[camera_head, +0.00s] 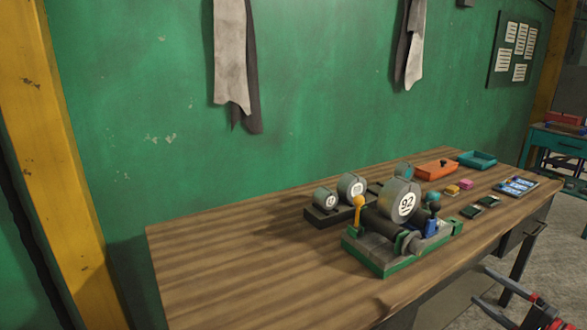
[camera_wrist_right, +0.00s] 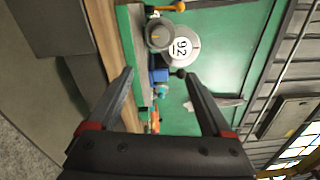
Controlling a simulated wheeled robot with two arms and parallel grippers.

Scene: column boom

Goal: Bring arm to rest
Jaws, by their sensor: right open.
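My right gripper (camera_head: 510,302) is low at the right of the head view, in front of the table's near edge and apart from it. Its two fingers are spread with nothing between them; the right wrist view also shows this gripper (camera_wrist_right: 160,92) open and empty. The wooden table (camera_head: 215,265) stands against the green wall. On it is a green-based device (camera_head: 385,262) with a grey round part marked 92 (camera_head: 402,203); that part also shows in the right wrist view (camera_wrist_right: 181,48), turned sideways. My left gripper is in neither view.
A dark stand (camera_head: 322,217) with grey round weights is behind the device. An orange tray (camera_head: 436,170) and a teal tray (camera_head: 477,159) lie at the far end. Small blocks and cards lie near them. The table's left part is bare. A yellow post (camera_head: 62,160) stands at left.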

